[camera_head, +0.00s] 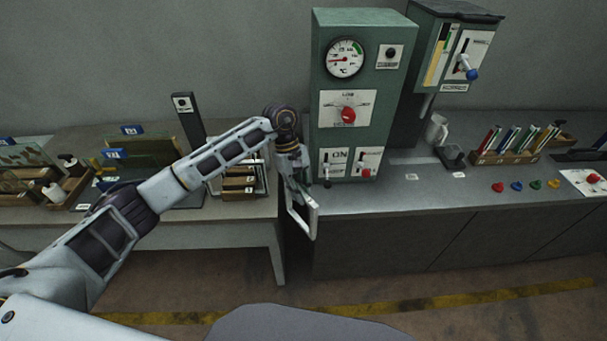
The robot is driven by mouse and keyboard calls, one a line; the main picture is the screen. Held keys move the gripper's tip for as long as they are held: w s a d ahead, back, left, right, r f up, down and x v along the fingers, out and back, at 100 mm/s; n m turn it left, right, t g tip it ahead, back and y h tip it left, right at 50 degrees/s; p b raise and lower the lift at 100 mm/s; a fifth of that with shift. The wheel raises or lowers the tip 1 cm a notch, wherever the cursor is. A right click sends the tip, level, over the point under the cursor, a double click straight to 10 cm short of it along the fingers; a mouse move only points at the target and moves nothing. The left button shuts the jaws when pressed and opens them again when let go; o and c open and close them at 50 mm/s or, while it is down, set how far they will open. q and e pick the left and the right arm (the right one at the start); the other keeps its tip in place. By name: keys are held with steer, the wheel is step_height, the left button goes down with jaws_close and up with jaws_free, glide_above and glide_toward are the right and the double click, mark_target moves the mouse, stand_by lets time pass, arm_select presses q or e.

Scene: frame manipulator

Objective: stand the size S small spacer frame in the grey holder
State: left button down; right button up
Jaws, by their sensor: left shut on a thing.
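My left gripper (298,184) points down at the front edge where the left table meets the grey counter. It is shut on a pale, thin rectangular frame (313,222), which hangs tilted below the gripper in front of the counter's edge. I take it for the small spacer frame, but no size mark is readable on it. I cannot make out the grey holder for certain; my left arm covers part of the left table. My right gripper is not in view.
A green cabinet (358,98) with a gauge and red knobs stands right behind the gripper. A wooden rack (238,194) sits partly behind my arm.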

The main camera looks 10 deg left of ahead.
arm_select(q)
steer(key=s+a+f+m+y, duration=0.1)
steer(key=s+a+f+m, duration=0.1)
steer(key=f, duration=0.6)
steer(key=s+a+f+m+g+y+b, duration=0.1)
steer(key=s+a+f+m, duration=0.1)
steer(key=a+f+m, duration=0.2)
steer(key=s+a+f+m+y+b, duration=0.1)
steer(key=s+a+f+m, duration=0.2)
steer(key=f, duration=0.8)
steer(key=shift+a+f+g, duration=0.3)
steer(key=shift+a, duration=0.95)
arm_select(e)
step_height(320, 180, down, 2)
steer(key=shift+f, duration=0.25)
arm_select(q)
steer(key=shift+s, duration=0.1)
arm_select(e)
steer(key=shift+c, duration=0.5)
